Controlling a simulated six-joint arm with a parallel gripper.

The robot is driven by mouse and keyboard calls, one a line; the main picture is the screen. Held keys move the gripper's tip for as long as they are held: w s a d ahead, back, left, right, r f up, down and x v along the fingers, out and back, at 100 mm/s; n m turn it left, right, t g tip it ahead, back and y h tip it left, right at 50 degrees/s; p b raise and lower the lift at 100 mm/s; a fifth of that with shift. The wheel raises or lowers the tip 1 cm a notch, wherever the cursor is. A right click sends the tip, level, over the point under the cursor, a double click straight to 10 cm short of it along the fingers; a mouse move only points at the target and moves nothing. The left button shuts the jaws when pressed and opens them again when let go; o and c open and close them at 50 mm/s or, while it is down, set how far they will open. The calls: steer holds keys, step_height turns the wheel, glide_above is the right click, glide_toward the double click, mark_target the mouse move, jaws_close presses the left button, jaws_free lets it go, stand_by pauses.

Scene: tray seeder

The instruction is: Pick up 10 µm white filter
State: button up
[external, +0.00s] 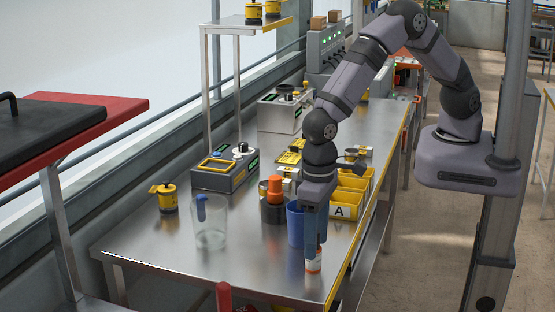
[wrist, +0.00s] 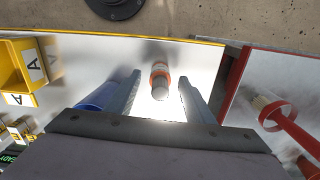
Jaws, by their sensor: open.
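A small white cylinder with orange bands (external: 313,266) stands near the front edge of the metal bench. It also shows in the wrist view (wrist: 159,72), with a grey end towards the camera. No 10 µm marking is readable, so I cannot confirm it is the filter. My gripper (external: 316,246) points down over it, fingers open and empty. In the wrist view the cylinder appears between and slightly beyond the fingertips (wrist: 163,85), with a gap on both sides. In the external view the fingers partly hide its top.
A blue cup (external: 295,225) stands close beside my gripper. A dark container with an orange top (external: 273,205), a clear jug (external: 210,225) and yellow bins (external: 346,205) are nearby. A white ribbed piece with a red handle (wrist: 272,110) lies beyond a red edge. The bench's front left is clear.

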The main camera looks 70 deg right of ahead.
steer(key=shift+w+f+p, duration=0.1)
steer(key=shift+f+p, duration=0.55)
steer(key=shift+f, duration=1.15)
steer(key=shift+c, duration=0.2)
steer(key=c, duration=1.1)
steer(key=shift+a+r, duration=0.1)
